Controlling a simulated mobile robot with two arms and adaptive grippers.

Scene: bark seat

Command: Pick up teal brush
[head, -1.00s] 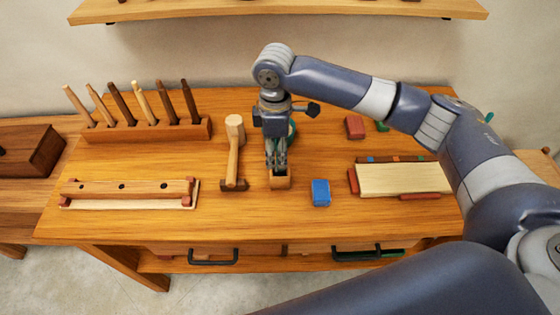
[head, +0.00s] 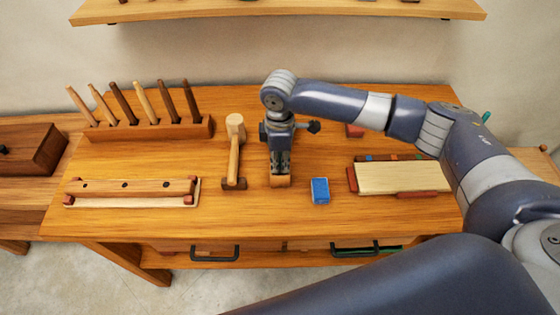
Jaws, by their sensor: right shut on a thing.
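My right gripper (head: 280,165) points down over the middle of the workbench and is shut on a tan wooden-looking piece (head: 280,182) at its fingertips. The gripper hides most of what it holds, so I cannot tell whether this piece is part of the teal brush. No teal brush shows clearly. My left gripper is not in view.
On the workbench (head: 250,218), a mallet (head: 234,155) lies just left of my gripper and a blue block (head: 320,191) to its right. A tool rack (head: 150,131) and a holed wooden bar (head: 130,187) are at left, a pale board (head: 400,177) at right.

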